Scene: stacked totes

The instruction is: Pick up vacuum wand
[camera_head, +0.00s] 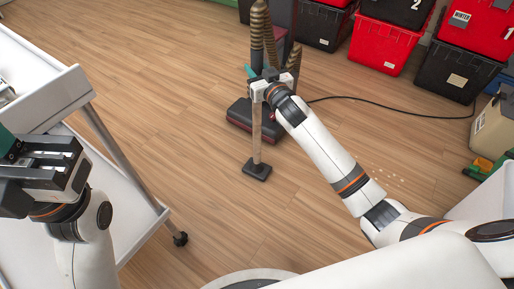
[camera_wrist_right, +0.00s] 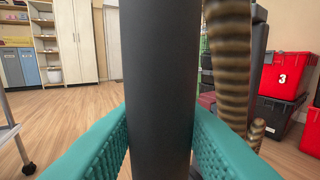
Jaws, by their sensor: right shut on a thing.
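The vacuum wand (camera_head: 257,135) stands upright, with a tan lower tube, a dark upper part and a black floor head (camera_head: 257,170) at its foot. A ribbed brown hose (camera_head: 260,20) rises beside it. My right gripper (camera_head: 260,78) is shut around the dark upper tube. In the right wrist view the dark grey tube (camera_wrist_right: 160,85) stands between the teal fingers of the right gripper (camera_wrist_right: 160,140), and the ribbed hose (camera_wrist_right: 230,60) is behind it. My left gripper (camera_head: 45,165) is at the left edge, partly cut off, and its fingers are unclear.
A dark and red vacuum body (camera_head: 240,116) sits on the floor behind the wand. A black cable (camera_head: 400,108) runs right. A white cart (camera_head: 45,75) stands at left. Red and black totes (camera_head: 383,42) line the back right. The wooden floor around the wand's foot is open.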

